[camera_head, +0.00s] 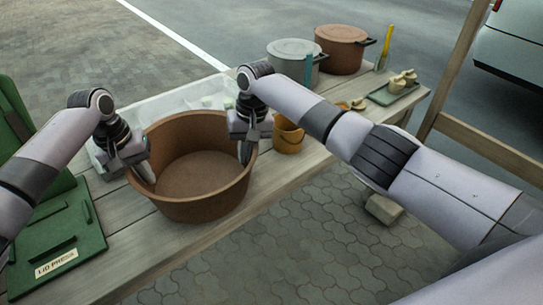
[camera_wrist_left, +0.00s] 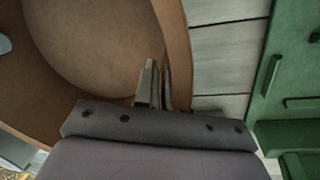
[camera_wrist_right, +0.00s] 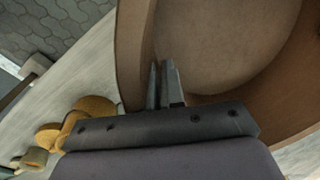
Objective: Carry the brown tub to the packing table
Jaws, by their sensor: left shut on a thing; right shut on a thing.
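The brown tub (camera_head: 190,208) is wide, round and empty. It is upright at the front edge of a grey wooden table (camera_head: 280,183), and I cannot tell whether it touches the planks. My left gripper (camera_head: 146,178) is shut on the tub's left rim, one finger inside the wall. My right gripper (camera_head: 245,158) is shut on the right rim in the same way. The left wrist view shows the tub wall (camera_wrist_left: 176,45) between the fingers (camera_wrist_left: 156,88). The right wrist view shows the opposite wall (camera_wrist_right: 133,50) at the fingers (camera_wrist_right: 165,85). No separate packing table can be made out.
A green lid press (camera_head: 70,235) stands left of the tub. A yellow-brown pot (camera_head: 288,138) stands close on its right. A clear bin (camera_head: 185,100) is behind it. A grey pot (camera_head: 292,60), a red-brown pot (camera_head: 341,50) and a green tray (camera_head: 388,95) stand farther along the table.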

